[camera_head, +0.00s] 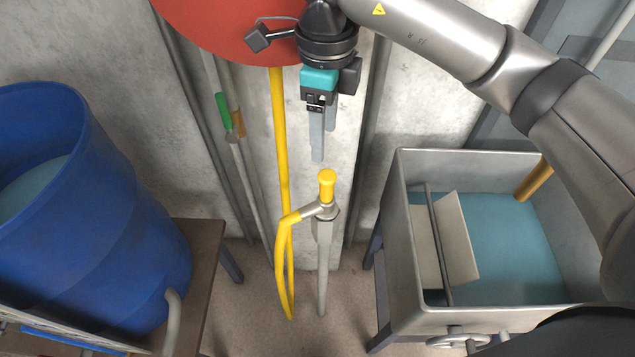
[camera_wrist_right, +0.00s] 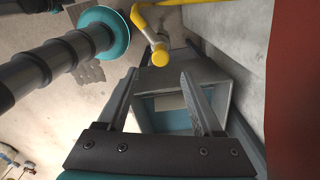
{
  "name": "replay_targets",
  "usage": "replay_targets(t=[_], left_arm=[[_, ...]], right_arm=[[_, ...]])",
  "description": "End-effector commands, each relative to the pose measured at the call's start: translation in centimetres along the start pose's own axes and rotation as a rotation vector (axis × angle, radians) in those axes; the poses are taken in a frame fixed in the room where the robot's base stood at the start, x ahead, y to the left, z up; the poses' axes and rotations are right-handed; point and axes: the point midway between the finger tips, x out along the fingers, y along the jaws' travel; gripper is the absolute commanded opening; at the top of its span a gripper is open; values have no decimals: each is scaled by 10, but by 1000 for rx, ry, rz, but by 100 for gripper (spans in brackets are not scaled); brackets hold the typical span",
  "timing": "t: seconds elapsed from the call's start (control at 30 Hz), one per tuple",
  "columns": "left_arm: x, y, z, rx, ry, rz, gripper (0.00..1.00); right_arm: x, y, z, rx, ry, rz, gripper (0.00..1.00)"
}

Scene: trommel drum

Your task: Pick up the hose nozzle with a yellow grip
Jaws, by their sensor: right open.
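The hose nozzle (camera_head: 325,230) has a yellow grip (camera_head: 327,180) on top, a grey metal body and a long thin grey tube pointing down. It stands out upright in front of the concrete wall, with the yellow hose (camera_head: 281,160) joined to its side. In the right wrist view, the yellow grip (camera_wrist_right: 160,55) shows just past the fingertips, roughly centred between them. My right gripper (camera_head: 323,146) points down with its fingers apart and empty, a little above the grip. No contact is visible. My left gripper is in neither view.
A blue barrel (camera_head: 130,215) stands on a brown table (camera_head: 203,245) at the left. A grey metal basin (camera_head: 398,235) with blue-green water is at the right. A red disc (camera_head: 225,30) is at the top. A green-handled pole (camera_head: 232,135) leans by the wall.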

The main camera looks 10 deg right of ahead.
Motion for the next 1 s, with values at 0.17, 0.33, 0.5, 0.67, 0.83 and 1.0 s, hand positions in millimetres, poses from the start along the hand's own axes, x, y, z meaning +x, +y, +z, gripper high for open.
replay_targets(t=[0.17,0.33,0.5,0.67,0.83,1.0], left_arm=[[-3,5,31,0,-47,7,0],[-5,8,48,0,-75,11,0],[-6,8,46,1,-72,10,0],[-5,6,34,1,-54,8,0],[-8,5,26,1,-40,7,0],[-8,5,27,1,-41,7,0]], right_arm=[[27,1,-2,2,8,4,68],[64,1,-2,1,6,5,68],[91,1,-1,1,4,4,68],[100,0,-1,-1,3,1,68],[120,-2,-5,1,5,5,68],[144,-3,-6,0,3,3,68]])
